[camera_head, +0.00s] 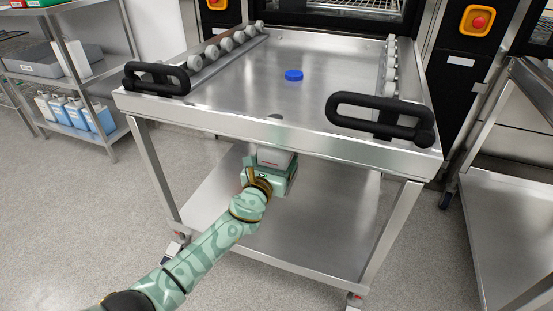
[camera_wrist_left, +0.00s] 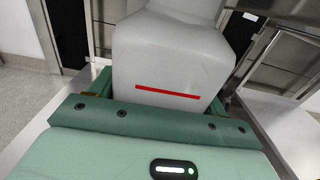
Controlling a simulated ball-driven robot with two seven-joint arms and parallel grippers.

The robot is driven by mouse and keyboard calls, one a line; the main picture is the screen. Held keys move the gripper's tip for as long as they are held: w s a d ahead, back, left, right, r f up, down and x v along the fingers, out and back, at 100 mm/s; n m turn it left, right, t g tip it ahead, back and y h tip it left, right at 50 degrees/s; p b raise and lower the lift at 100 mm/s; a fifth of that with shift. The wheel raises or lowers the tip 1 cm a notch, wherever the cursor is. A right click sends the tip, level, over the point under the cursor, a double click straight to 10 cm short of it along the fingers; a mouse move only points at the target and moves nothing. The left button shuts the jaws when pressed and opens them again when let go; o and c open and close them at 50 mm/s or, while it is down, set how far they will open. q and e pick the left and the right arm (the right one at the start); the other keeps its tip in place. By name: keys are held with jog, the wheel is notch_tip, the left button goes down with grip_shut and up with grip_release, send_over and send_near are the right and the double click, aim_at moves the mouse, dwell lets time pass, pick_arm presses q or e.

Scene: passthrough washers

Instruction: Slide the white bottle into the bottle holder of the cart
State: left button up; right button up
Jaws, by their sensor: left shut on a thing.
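My left gripper (camera_head: 272,172) reaches below the front edge of the cart (camera_head: 240,118) and is shut on the white bottle (camera_head: 275,157). In the head view only a low part of the bottle shows; the rest is hidden by the cart's top. In the left wrist view the bottle (camera_wrist_left: 165,65) fills the middle, with a red line across it, between the green fingers. A round blue cap (camera_head: 293,75) shows on the cart's top; I cannot tell whether it belongs to this bottle. The bottle holder is not clearly visible. My right gripper is not in view.
Two black handles (camera_head: 157,78) (camera_head: 380,118) stand at the cart's front corners. Rollers (camera_head: 226,44) line its sides. The lower shelf (camera_head: 310,235) is bare where visible. A rack with blue and white bottles (camera_head: 78,112) stands left; a steel table (camera_head: 515,215) stands right.

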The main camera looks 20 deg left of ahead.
pick_arm(q)
jog(key=o, duration=1.1)
jog(key=shift+s+r+p, duration=0.25)
jog(key=shift+s+p, duration=0.45)
jog(key=shift+s, duration=0.25)
jog(key=s+p, duration=0.1)
jog(key=s, duration=0.3)
jog(key=s+p, duration=0.2)
jog(key=s, duration=0.3)
jog(key=s+p, duration=0.1)
jog(key=s, duration=0.4)
jog(key=shift+s+a+f, duration=0.25)
jog(key=shift+a, duration=0.05)
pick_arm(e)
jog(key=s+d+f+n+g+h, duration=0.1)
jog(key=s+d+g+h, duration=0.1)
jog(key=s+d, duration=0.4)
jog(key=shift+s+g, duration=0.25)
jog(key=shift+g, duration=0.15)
